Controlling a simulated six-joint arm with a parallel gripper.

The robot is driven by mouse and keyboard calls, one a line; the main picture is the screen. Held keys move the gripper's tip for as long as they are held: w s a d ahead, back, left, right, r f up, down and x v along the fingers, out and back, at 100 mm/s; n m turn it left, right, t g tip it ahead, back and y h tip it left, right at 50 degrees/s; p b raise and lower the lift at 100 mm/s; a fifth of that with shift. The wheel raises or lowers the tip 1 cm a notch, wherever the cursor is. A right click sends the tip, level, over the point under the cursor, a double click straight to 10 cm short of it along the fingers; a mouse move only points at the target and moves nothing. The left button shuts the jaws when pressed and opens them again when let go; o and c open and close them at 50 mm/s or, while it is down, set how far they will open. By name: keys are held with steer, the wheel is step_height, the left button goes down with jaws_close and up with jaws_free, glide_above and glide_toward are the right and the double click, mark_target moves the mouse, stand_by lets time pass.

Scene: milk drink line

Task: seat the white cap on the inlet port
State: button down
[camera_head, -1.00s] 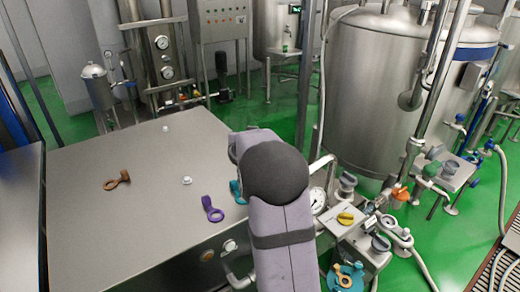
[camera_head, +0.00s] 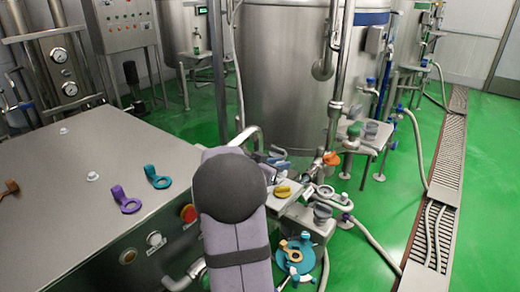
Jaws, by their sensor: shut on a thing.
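My gripper is not visible; my own arm, with its dark round joint, stands in front of where it might be. Two small white pieces lie on the steel table: one near a purple clamp (camera_head: 93,176), one farther back (camera_head: 63,131). I cannot tell whether either is the white cap. The inlet port cannot be singled out; the piping and valve assembly (camera_head: 317,226) right of my arm is partly hidden by it. No cap can be made out there.
A purple clamp (camera_head: 126,200) and a teal clamp (camera_head: 157,177) lie on the table (camera_head: 75,222); a brown clamp (camera_head: 9,189) is at the left edge. A yellow knob (camera_head: 283,191) and orange handle (camera_head: 332,158) project beside my arm. A large steel tank (camera_head: 285,75) stands behind.

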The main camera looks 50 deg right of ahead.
steer(key=s+a+f+m+g+y+b, duration=0.1)
steer(key=s+a+f+m+g, duration=0.1)
steer(key=s+f, duration=0.4)
steer(key=s+a+f+m+g+y+b, duration=0.1)
steer(key=s+a+f+m+g+b, duration=0.1)
steer(key=f, duration=0.8)
steer(key=s+a+m+g, duration=0.1)
steer(key=s+m+g, duration=0.1)
steer(key=s+g, duration=0.1)
steer(key=shift+s+a+f+m, duration=0.2)
steer(key=shift+s+f+m, duration=0.1)
steer(key=shift+s+f, duration=0.1)
steer(key=shift+f, duration=0.15)
steer(key=shift+y, duration=0.3)
step_height(320, 180, down, 7)
steer(key=b, duration=0.8)
steer(key=shift+w+f, duration=0.1)
steer(key=shift+f, duration=0.7)
steer(key=shift+f+b, duration=0.4)
steer(key=shift+f, duration=0.1)
steer(key=c, duration=1.5)
jaws_free()
steer(key=shift+c, duration=0.2)
steer(key=v, duration=0.7)
